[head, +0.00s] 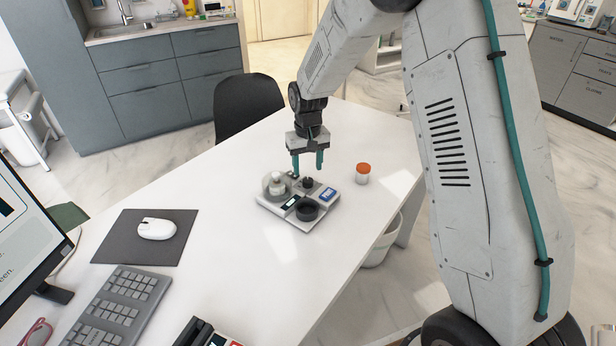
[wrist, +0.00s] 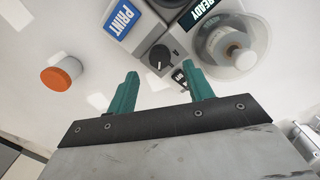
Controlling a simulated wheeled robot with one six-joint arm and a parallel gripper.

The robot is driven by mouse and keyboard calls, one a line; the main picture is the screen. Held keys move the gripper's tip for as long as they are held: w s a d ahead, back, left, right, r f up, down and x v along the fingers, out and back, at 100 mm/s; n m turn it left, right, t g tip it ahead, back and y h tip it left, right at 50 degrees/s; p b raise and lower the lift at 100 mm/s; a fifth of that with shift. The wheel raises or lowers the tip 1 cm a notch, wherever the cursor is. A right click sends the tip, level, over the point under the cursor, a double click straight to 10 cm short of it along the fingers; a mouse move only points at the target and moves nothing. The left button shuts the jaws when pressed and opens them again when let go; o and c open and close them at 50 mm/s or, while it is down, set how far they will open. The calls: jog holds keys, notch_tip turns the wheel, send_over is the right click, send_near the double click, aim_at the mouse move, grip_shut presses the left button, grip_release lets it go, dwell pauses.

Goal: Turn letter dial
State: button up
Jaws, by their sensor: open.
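The letter dial (wrist: 160,57) is a small dark knob with a white pointer line, on the grey label device (head: 321,216). A letter "A" is printed beside it in the wrist view. In the head view the dial (head: 308,183) sits at the device's far side. My gripper (head: 308,168) is open and empty, with two teal fingers pointing down over that side. In the wrist view my gripper (wrist: 161,88) has its fingers apart, one on each side of the dial in the picture. I cannot tell how high the tips are above it.
The device carries a blue PRINT button (wrist: 122,17), a READY display (wrist: 200,10), a clear dome (wrist: 232,48) and a black round cup (head: 307,210). An orange-capped jar (head: 363,173) stands to its right. A mouse (head: 156,229) and keyboard (head: 118,308) lie left. White table between is clear.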

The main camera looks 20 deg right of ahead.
aim_at(308, 180)
jog(key=shift+f, duration=2.35)
jog(key=c, duration=1)
